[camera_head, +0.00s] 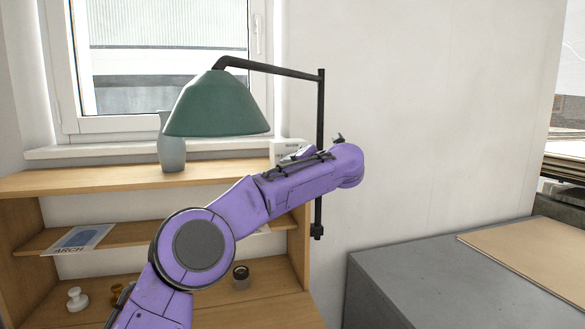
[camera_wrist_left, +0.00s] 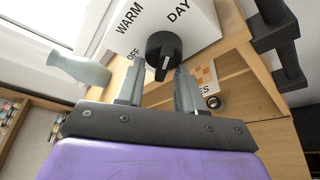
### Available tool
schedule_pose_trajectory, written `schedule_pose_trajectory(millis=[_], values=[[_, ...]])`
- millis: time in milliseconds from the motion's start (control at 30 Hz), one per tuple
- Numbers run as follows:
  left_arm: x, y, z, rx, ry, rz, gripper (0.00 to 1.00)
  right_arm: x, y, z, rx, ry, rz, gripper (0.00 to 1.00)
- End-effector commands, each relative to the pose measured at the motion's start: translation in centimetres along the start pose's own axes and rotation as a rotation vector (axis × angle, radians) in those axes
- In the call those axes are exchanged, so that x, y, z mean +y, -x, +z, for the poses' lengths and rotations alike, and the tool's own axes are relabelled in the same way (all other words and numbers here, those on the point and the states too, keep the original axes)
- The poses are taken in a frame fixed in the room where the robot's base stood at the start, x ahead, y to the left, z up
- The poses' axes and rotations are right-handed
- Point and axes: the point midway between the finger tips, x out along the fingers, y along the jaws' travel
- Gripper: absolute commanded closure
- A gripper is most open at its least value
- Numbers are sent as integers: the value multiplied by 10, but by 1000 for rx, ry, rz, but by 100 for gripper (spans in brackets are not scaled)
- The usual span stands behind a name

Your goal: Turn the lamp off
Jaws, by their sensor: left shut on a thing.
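The lamp has a green shade (camera_head: 218,105) on a black bracket and post (camera_head: 320,115). The inside of the shade is hidden, so I cannot tell if it is lit. A white control box (camera_head: 290,144) sits behind my left arm. In the left wrist view the box (camera_wrist_left: 205,25) carries the words WARM, DAY and OFF around a black knob (camera_wrist_left: 163,50). My left gripper (camera_wrist_left: 159,75) has its fingers on both sides of the knob and is shut on it. A pale mark shows on the knob; its setting is unclear. My right gripper is out of view.
A grey-blue vase (camera_head: 172,150) stands on the wooden shelf unit (camera_head: 85,178), left of the box. A printed card (camera_head: 78,240), a white knob-like piece (camera_head: 76,299) and a small dark jar (camera_head: 240,276) lie lower. A grey cabinet (camera_head: 430,285) stands at right.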

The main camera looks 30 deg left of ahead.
Motion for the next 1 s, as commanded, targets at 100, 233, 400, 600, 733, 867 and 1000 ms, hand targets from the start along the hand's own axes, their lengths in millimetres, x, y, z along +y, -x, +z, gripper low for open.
schedule_pose_trajectory(millis=[100, 233, 400, 600, 733, 867, 1000], values=[[0, 0, 0, -1, 0, 0, 93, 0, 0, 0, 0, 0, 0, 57], [0, 0, 0, -1, 0, 0, 43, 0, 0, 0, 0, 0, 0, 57], [0, 0, 0, -1, -1, 1, 40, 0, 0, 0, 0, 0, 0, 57], [-1, 7, 0, -4, -1, 2, 40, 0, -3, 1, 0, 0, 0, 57], [-2, 32, 0, -6, -1, 3, 40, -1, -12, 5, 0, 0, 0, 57], [-2, 65, 0, -5, -1, 3, 40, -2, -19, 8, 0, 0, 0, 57], [-2, 92, 0, -4, -2, 3, 40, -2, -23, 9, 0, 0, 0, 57]])
